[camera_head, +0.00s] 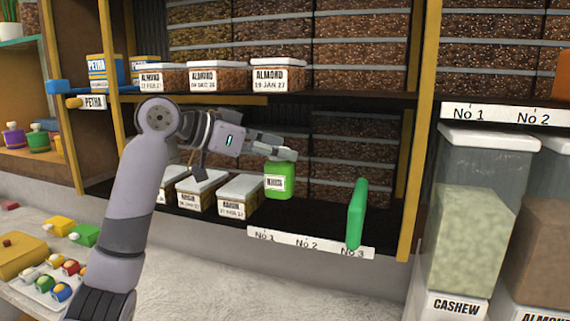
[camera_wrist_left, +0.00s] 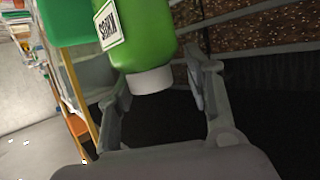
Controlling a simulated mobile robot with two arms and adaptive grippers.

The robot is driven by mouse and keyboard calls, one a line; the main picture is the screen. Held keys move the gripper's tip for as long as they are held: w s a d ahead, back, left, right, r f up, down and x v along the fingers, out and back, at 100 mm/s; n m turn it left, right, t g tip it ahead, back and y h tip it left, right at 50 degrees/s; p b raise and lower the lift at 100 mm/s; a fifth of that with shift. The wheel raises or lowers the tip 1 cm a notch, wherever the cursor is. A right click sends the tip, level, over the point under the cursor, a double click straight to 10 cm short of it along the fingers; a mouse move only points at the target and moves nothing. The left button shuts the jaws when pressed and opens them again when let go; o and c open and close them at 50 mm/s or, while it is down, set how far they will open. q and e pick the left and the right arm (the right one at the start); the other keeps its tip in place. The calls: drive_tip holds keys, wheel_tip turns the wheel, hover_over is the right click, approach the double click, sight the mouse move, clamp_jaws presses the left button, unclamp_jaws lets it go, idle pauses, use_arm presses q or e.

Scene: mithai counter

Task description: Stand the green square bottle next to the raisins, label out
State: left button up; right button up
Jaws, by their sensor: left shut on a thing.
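The green square bottle (camera_head: 279,188) is upright on the lower shelf level, its white label facing out. My left gripper (camera_head: 285,153) is shut on its top end. The left wrist view shows the bottle (camera_wrist_left: 148,38) with its white cap (camera_wrist_left: 150,80) between the fingers of my left gripper (camera_wrist_left: 158,88). I cannot tell whether its base touches the shelf. The white-lidded raisin boxes (camera_head: 240,195) stand in a row just left of the bottle, the nearest close beside it. My right gripper is not in view.
A thin green upright panel (camera_head: 357,214) stands at the shelf's front edge, near the No 3 mark on the label strip (camera_head: 307,243). Bare dark shelf (camera_head: 322,222) lies between it and the bottle. Almond boxes (camera_head: 278,76) stand on the shelf above. A cashew bin (camera_head: 474,220) is at right.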

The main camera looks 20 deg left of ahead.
use_arm(q)
drive_tip(key=w+p, duration=0.2)
drive_tip(key=w, duration=0.4)
drive_tip(key=f+p, duration=0.1)
drive_tip(key=f, duration=0.1)
drive_tip(key=f+p, duration=0.1)
drive_tip(key=f, duration=0.1)
drive_tip(key=f+p, duration=0.1)
drive_tip(key=f, duration=0.1)
drive_tip(key=shift+s+d+f, duration=0.1)
drive_tip(key=shift+s+f, duration=0.15)
drive_tip(key=shift+f, duration=0.25)
drive_tip(key=shift+f, duration=0.1)
drive_tip(key=o, duration=1.4)
drive_tip(key=shift+o, duration=0.2)
